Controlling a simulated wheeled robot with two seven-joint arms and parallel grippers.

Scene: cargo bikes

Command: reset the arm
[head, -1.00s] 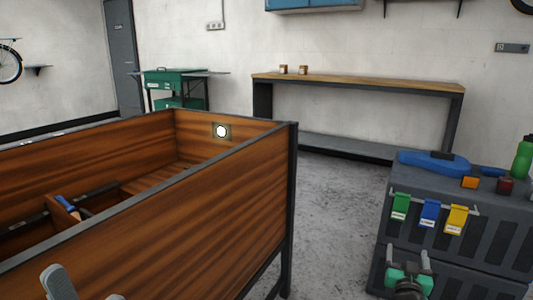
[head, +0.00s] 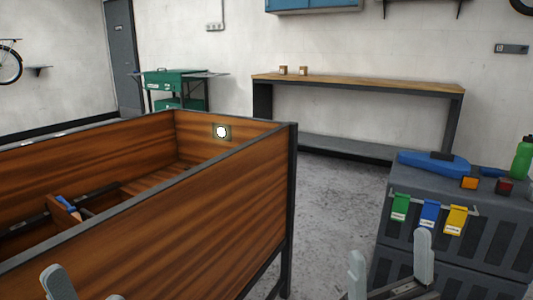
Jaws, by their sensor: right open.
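My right gripper (head: 391,263) is at the bottom right of the head view, in front of the grey cabinet. Its two grey fingers point up and stand wide apart, with nothing between them. My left gripper (head: 84,291) shows only in part at the bottom left, in front of the wooden cargo box (head: 190,215). One finger and a second fingertip show with a gap between them; the rest is cut off by the frame's edge.
A grey cabinet (head: 500,235) at right bears a blue case (head: 433,164), a green bottle (head: 522,157) and small orange and red items. Green, blue and yellow tags hang on its front. A workbench (head: 360,82) stands at the back. Floor between is clear.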

